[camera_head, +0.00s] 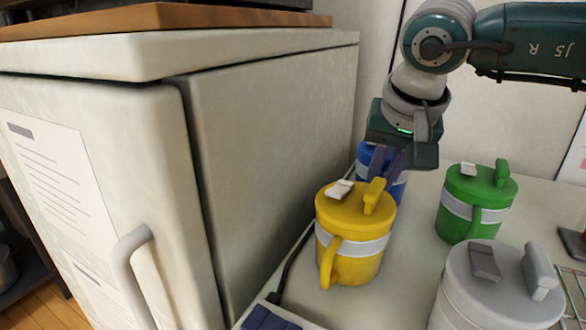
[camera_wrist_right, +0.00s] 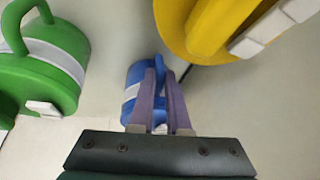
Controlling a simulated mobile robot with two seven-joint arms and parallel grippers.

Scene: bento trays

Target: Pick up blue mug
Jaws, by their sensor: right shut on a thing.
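The blue mug (camera_head: 366,155) stands behind the yellow mug in the head view, partly hidden by it and by my right gripper. My right gripper (camera_head: 385,172) reaches down over the blue mug from above, its purple fingers at the mug's top. In the right wrist view the blue mug (camera_wrist_right: 132,88) with its pale band lies between and behind the fingers of the right gripper (camera_wrist_right: 161,100). The fingers are closed on the mug; the exact part gripped is hard to make out. My left gripper is not in view.
A yellow mug (camera_head: 340,255) stands just in front of the blue one. A green mug (camera_head: 470,215) is to the right, and a grey mug (camera_head: 490,305) at the front right. A white fridge-like cabinet (camera_head: 275,150) stands close on the left. Bare counter lies between the yellow and green mugs.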

